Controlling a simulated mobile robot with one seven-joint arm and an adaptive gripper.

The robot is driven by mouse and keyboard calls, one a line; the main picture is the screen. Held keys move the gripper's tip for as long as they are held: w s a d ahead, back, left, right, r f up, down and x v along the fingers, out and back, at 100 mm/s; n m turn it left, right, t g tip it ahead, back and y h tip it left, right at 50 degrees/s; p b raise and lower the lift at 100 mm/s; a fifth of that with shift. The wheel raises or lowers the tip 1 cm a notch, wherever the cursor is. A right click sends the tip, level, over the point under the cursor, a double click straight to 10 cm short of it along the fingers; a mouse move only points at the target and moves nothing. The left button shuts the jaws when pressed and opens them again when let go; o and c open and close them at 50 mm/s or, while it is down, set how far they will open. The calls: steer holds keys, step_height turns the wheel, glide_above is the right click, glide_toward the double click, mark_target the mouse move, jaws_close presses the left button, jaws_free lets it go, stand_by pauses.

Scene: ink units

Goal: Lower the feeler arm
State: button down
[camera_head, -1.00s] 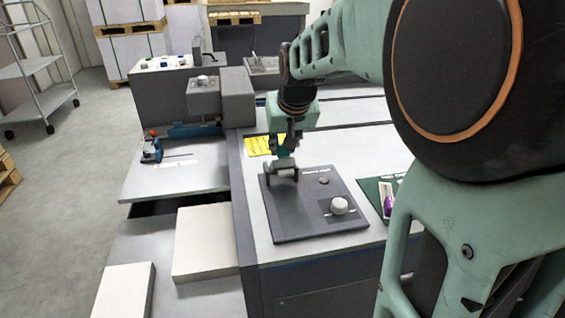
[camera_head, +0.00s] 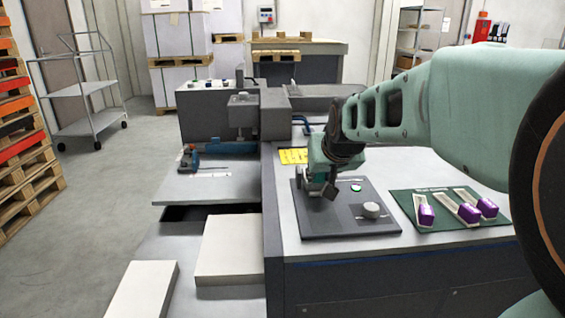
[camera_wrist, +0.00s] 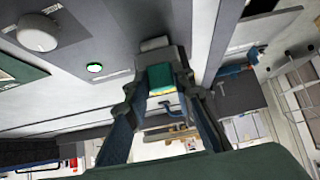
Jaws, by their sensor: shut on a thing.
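A dark grey panel (camera_head: 365,228) lies on the light machine top. My gripper (camera_head: 322,183) points down at the panel's back left, shut on a grey lever, which I take to be the feeler arm (camera_head: 331,192). A pale grey end shows past the fingertips in the wrist view (camera_wrist: 154,44). The gripper mostly hides the lever, so its exact angle is unclear.
A green mat (camera_head: 450,222) with several purple-and-white pieces lies right of the panel. A yellow label (camera_head: 292,156) is behind it. White stacks (camera_head: 230,250) are at front left.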

steer(key=shift+s+f, duration=0.4)
steer(key=shift+f, duration=0.6)
steer(key=c, duration=1.7)
jaws_free()
steer(key=shift+o, duration=0.4)
steer(key=shift+w+r, duration=0.1)
steer(key=shift+r, duration=0.15)
